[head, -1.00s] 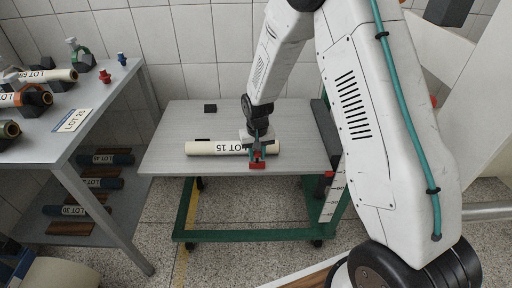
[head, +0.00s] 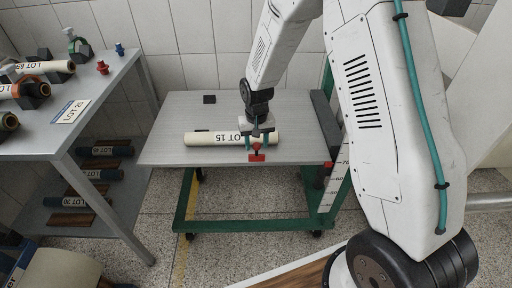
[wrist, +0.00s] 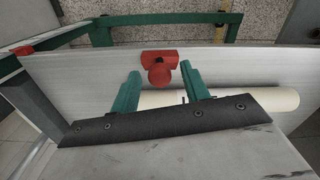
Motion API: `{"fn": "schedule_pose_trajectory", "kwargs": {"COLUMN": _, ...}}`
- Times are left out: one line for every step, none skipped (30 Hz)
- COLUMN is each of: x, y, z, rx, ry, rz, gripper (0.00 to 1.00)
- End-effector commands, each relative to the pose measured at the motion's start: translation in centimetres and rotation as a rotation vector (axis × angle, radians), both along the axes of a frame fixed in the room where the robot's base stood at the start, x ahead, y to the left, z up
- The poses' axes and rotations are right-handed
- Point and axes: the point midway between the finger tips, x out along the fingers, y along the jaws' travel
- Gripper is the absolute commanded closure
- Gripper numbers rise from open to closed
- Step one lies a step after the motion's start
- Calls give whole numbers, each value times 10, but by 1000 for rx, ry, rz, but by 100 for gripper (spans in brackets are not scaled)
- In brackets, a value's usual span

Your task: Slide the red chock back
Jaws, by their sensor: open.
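The red chock (head: 257,156) lies on the grey table top near its front edge, in front of the cream roll marked LOT 15 (head: 205,139). In the wrist view the chock (wrist: 160,60) shows a block with a round knob. My gripper (head: 258,146) reaches down over the roll toward the chock. Its two teal fingers are apart, with the knob between their tips in the wrist view (wrist: 160,74). Whether the fingers touch the knob I cannot tell. The roll (wrist: 275,100) is partly hidden behind the fingers and the dark gripper bar.
The table top (head: 165,150) stands on a green wheeled frame (head: 245,226). A small black block (head: 209,99) lies at its back left. A grey shelf unit (head: 110,82) with several rolls stands at the left. The table's left part is clear.

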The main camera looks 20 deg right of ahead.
Motion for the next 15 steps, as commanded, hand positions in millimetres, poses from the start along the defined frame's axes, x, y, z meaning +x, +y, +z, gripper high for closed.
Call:
{"fn": "schedule_pose_trajectory", "kwargs": {"x": 1, "y": 0, "z": 10, "rx": 1, "ry": -4, "rz": 0, "gripper": 54}}
{"fn": "schedule_pose_trajectory", "kwargs": {"x": 1, "y": 0, "z": 16, "rx": 1, "ry": -4, "rz": 0, "gripper": 54}}
{"fn": "schedule_pose_trajectory", "kwargs": {"x": 1, "y": 0, "z": 23, "rx": 1, "ry": -4, "rz": 0, "gripper": 54}}
{"fn": "schedule_pose_trajectory", "kwargs": {"x": 1, "y": 0, "z": 27, "rx": 1, "ry": -3, "rz": 0, "gripper": 54}}
{"fn": "schedule_pose_trajectory", "kwargs": {"x": 1, "y": 0, "z": 32, "rx": 1, "ry": -2, "rz": 0, "gripper": 54}}
{"fn": "schedule_pose_trajectory", "kwargs": {"x": 1, "y": 0, "z": 37, "rx": 1, "ry": -2, "rz": 0, "gripper": 54}}
{"fn": "schedule_pose_trajectory", "kwargs": {"x": 1, "y": 0, "z": 40, "rx": 0, "ry": -2, "rz": 0, "gripper": 54}}
{"fn": "schedule_pose_trajectory", "kwargs": {"x": 0, "y": 0, "z": 43, "rx": 0, "ry": -1, "rz": 0, "gripper": 54}}
{"fn": "schedule_pose_trajectory", "kwargs": {"x": 0, "y": 0, "z": 47, "rx": 0, "ry": 0, "rz": 0, "gripper": 54}}
{"fn": "schedule_pose_trajectory", "kwargs": {"x": 0, "y": 0, "z": 48, "rx": 0, "ry": 0, "rz": 0, "gripper": 54}}
{"fn": "schedule_pose_trajectory", "kwargs": {"x": 0, "y": 0, "z": 50, "rx": 0, "ry": 0, "rz": 0, "gripper": 54}}
{"fn": "schedule_pose_trajectory", "kwargs": {"x": 0, "y": 0, "z": 51, "rx": 0, "ry": 1, "rz": 0, "gripper": 54}}
{"fn": "schedule_pose_trajectory", "kwargs": {"x": 0, "y": 0, "z": 51, "rx": 0, "ry": 1, "rz": 0, "gripper": 54}}
{"fn": "schedule_pose_trajectory", "kwargs": {"x": 0, "y": 0, "z": 52, "rx": 0, "ry": 1, "rz": 0, "gripper": 54}}
{"fn": "schedule_pose_trajectory", "kwargs": {"x": 0, "y": 0, "z": 52, "rx": 0, "ry": 1, "rz": 0, "gripper": 54}}
